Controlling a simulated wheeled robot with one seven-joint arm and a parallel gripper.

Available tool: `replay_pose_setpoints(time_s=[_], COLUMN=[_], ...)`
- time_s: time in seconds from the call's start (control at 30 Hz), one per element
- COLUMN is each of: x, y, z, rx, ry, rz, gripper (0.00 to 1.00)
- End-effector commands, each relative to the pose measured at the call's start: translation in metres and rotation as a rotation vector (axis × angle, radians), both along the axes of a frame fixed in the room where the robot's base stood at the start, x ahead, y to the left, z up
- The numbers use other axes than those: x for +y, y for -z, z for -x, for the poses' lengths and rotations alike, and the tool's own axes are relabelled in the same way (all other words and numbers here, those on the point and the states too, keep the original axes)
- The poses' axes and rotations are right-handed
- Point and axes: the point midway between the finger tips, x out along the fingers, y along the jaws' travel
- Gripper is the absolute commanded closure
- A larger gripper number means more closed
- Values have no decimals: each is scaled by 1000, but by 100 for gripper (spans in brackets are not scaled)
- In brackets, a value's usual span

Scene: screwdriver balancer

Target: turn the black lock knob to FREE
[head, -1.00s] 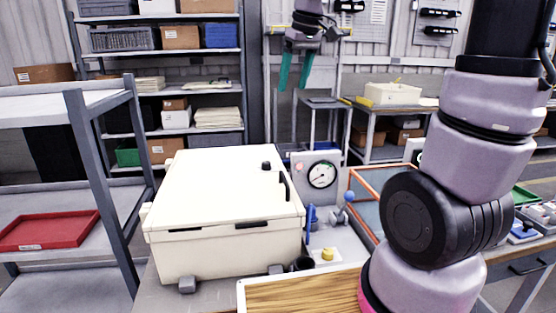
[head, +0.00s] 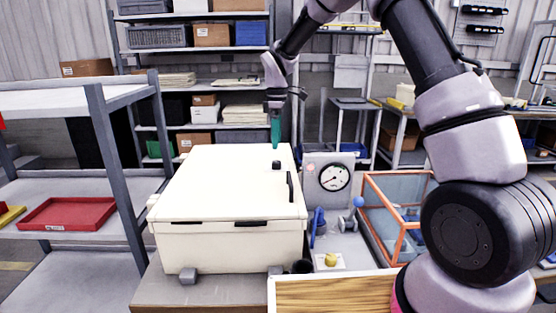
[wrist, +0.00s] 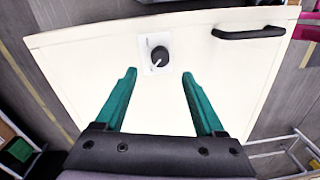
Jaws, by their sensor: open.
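The black lock knob (wrist: 159,56) sits on a pale plate (wrist: 152,41) on the lid of the cream box (head: 232,190). In the head view the knob (head: 276,165) is small, near the lid's right side. A light pointer line shows on the knob in the wrist view; the plate's lettering is too small to read. My gripper (wrist: 158,72) is open and empty, its two teal fingers apart over the lid with the knob ahead, between their lines. In the head view my gripper (head: 276,146) points down above the lid's far part, beyond the knob.
A black handle (head: 291,186) is on the lid beside the knob. Right of the box stand a gauge panel (head: 328,180), a blue lever (head: 318,226), a yellow knob (head: 331,259) and an orange-framed case (head: 385,208). A grey shelf cart (head: 118,160) stands at left.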

Motion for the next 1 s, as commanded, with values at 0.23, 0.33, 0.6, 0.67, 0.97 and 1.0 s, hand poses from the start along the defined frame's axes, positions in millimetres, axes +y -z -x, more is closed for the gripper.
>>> replay_pose_setpoints(time_s=[0.23,0.33,0.6,0.67,0.97,1.0], x=[0,0,0,0,0,0], y=[48,61,74,74,73,73], z=[3,3,4,4,3,4], rx=[1,2,-1,-1,-1,-1], ry=[1,2,2,3,3,3], rz=[1,1,-1,-1,-1,-1], gripper=[29,29,29,29,94,100])
